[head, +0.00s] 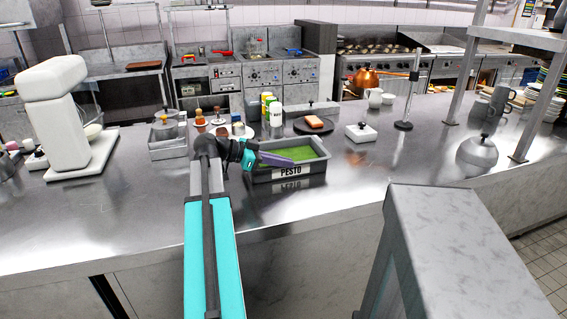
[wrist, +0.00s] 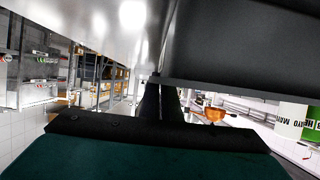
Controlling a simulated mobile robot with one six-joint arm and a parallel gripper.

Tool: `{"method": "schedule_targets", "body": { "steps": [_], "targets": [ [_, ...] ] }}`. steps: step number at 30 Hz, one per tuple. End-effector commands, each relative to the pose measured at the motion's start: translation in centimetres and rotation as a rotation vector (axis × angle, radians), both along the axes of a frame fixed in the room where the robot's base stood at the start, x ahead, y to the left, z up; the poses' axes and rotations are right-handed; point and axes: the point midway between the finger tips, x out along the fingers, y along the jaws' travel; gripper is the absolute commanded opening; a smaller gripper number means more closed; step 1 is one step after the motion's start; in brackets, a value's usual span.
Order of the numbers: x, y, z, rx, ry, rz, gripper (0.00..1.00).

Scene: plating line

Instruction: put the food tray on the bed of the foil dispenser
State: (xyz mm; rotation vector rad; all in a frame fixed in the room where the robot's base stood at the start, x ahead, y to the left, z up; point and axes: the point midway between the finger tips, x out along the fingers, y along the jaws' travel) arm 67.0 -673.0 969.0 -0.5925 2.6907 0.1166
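No food tray and no foil dispenser can be made out for sure in either view. A grey tub labelled PESTO (head: 291,172), with green content, stands on the steel counter. My gripper (head: 303,164) reaches to the right over this tub; its long purple-looking fingers lie in front of the green. The fingers also show in the wrist view (wrist: 160,82), dark and side by side with only a thin line between them. Nothing is seen between them. Whether they touch the tub cannot be told.
A white machine (head: 62,115) stands at left beside steel pans (head: 170,147). A dome lid (head: 478,152) is at right. The front counter (head: 110,220) is clear.

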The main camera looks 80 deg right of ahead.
Motion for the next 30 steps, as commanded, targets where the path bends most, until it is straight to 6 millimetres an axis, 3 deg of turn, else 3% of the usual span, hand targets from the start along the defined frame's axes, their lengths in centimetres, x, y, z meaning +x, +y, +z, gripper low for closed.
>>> {"method": "schedule_targets", "body": {
  "steps": [13,30],
  "targets": [
    [0.0,-0.1,1.7,-0.003,0.002,0.0,0.0],
    [0.1,-0.1,8.7,-0.004,0.001,0.001,0.0]
  ]
}}
